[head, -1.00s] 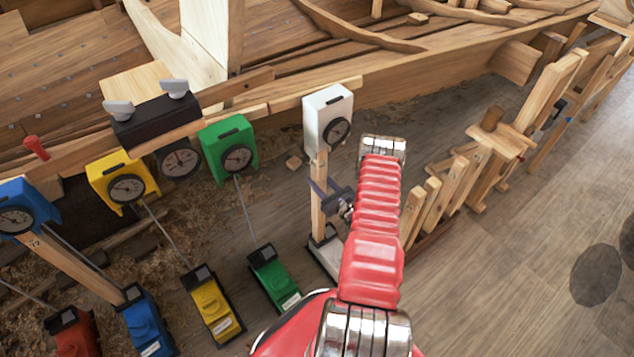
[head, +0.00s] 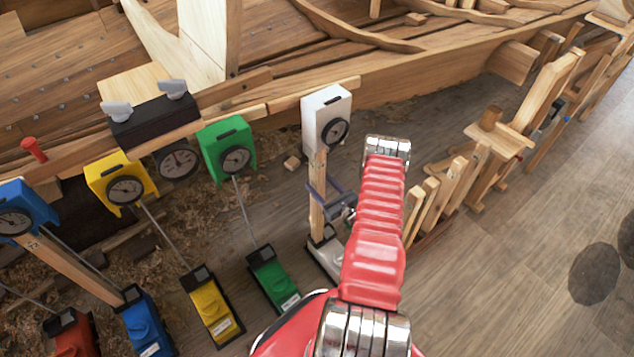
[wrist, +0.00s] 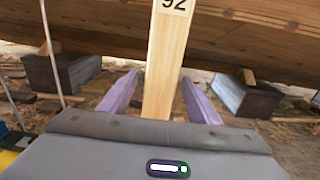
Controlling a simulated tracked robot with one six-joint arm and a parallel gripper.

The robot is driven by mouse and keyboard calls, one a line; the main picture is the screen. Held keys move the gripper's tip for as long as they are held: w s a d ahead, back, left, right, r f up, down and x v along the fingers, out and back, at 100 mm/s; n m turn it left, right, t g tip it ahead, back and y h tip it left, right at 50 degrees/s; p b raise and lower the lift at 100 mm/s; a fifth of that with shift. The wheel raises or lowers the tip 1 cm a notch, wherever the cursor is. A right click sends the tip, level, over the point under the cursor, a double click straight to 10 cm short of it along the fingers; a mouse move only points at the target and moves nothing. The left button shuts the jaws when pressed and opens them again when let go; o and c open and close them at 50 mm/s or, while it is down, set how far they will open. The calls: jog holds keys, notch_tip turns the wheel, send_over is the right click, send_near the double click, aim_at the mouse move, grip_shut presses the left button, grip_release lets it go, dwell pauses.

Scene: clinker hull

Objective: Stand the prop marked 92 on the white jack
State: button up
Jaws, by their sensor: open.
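The prop marked 92 (head: 317,195) stands upright on the white jack's base (head: 323,257), below the white gauge box (head: 320,112). In the wrist view the prop (wrist: 166,75) shows its number at the top edge, and its lower end is hidden behind my gripper's housing. My gripper (head: 318,192) is open, with its purple fingers on either side of the prop. The wrist view shows a gap between each finger and the wood, with the prop midway between the fingertips (wrist: 160,82). My arm hides part of the jack's right side.
Green (head: 274,280), yellow (head: 212,305), blue (head: 147,325) and red (head: 70,335) jacks stand to the left with rods or props. The hull (head: 420,85) runs above. Several timbers (head: 450,190) lean at a rack on the right. Open floor (head: 500,270) lies right.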

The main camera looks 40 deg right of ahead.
jog(key=s+a, duration=0.1)
jog(key=s, duration=1)
jog(key=shift+s+a, duration=0.15)
jog(key=shift+s, duration=0.15)
jog(key=shift+s, duration=0.15)
jog(key=shift+s+a, duration=0.15)
jog(key=shift+s, duration=1.05)
jog(key=shift+s+a, duration=0.1)
jog(key=shift+s, duration=1.05)
jog(key=shift+s, duration=0.1)
